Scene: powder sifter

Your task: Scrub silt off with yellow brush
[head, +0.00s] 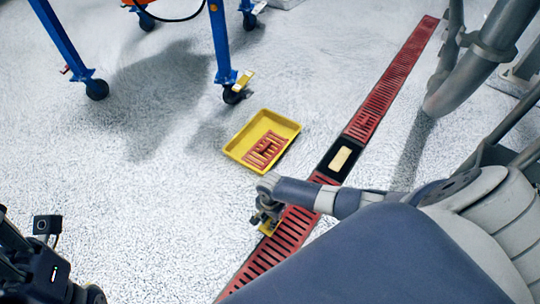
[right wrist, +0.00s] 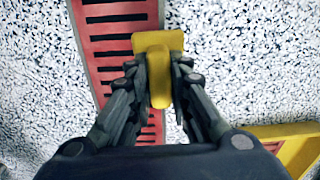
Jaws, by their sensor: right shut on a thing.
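My right gripper (head: 266,216) is shut on the yellow brush (right wrist: 158,75), above the red drain grating (head: 275,248). In the right wrist view my right gripper (right wrist: 158,85) grips the brush's handle between both fingers, with its wide head beyond. The brush also shows in the head view (head: 269,228), partly hidden by the gripper. A dark open section of the drain (head: 325,161) holds a pale beige patch (head: 340,158), perhaps the silt. Black parts of my left gripper (head: 45,262) show at the lower left; its fingertips are not clear.
A yellow tray (head: 235,153) with a loose red grate piece (head: 265,150) stands on the speckled floor left of the open section. Blue wheeled legs (head: 220,45) stand behind. Grey pipes (head: 470,70) rise at the right. Floor left of the tray is clear.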

